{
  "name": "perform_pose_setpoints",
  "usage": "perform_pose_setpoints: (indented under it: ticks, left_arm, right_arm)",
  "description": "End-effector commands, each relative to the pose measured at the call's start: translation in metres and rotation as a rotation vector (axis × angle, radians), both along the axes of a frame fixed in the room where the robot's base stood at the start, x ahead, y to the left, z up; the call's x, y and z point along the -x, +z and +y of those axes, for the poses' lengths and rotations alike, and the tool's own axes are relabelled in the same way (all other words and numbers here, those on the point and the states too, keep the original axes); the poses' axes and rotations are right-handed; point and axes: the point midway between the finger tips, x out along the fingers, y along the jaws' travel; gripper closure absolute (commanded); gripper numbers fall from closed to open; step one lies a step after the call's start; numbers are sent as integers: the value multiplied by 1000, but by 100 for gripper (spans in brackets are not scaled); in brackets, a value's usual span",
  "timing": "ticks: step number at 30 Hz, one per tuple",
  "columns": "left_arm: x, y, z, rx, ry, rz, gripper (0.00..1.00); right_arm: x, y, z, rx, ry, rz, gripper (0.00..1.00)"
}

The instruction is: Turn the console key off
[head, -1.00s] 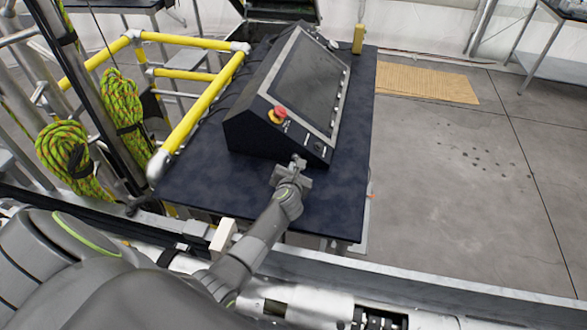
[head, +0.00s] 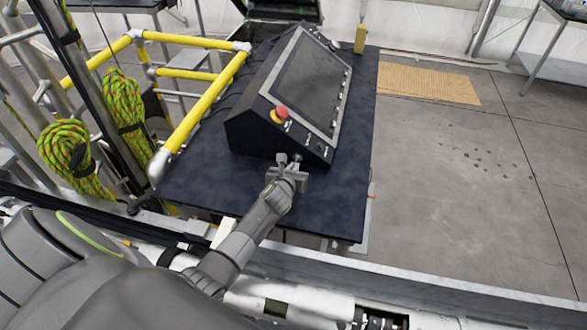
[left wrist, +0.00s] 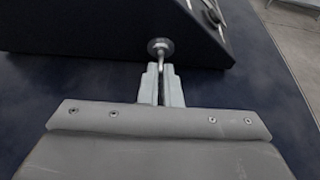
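The console (head: 262,133) is a dark, wedge-shaped box with a sloping screen, standing on a dark table. A red emergency button (head: 281,112) on a yellow base sits at its near end. In the left wrist view, a round metal key switch (left wrist: 160,46) is on the console's dark face (left wrist: 110,25), and the thin key (left wrist: 162,70) runs from it towards me. My left gripper (head: 289,160) is at the console's near end. Its fingers (left wrist: 162,85) are close together on either side of the key and look shut on it. My right gripper is not in view.
The dark table (head: 335,205) has bare room around the console's near end. Yellow rails (head: 205,105) and coiled green rope (head: 65,150) stand to the left. A yellow object (head: 360,40) stands at the far table edge. Open floor (head: 460,180) lies to the right.

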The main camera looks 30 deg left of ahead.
Motion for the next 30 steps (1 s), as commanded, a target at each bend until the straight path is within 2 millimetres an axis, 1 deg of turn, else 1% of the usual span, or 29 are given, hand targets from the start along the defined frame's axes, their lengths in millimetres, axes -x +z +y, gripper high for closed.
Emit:
perform_pose_setpoints:
  ticks: [4, 6, 9, 10, 18, 22, 26, 30]
  left_arm:
    - [-1, 2, 0, -2, -1, -4, 100]
    - [-1, 2, 0, -2, -1, -4, 88]
    - [-1, 1, 0, -2, 0, -3, 75]
    - [-1, 1, 0, -3, -1, -2, 74]
    - [0, 1, 0, -2, -1, -1, 74]
    - [4, 2, -1, -3, 0, -1, 74]
    - [15, 5, -4, -2, 1, -2, 74]
    - [31, 12, -8, 0, 0, -1, 74]
  right_arm:
    - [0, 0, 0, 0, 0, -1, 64]
    - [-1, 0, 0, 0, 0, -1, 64]
    - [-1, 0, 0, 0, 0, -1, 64]
    - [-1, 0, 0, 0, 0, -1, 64]
    - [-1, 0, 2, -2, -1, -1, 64]
    - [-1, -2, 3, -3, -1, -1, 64]
    - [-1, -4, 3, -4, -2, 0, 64]
    - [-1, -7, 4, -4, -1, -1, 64]
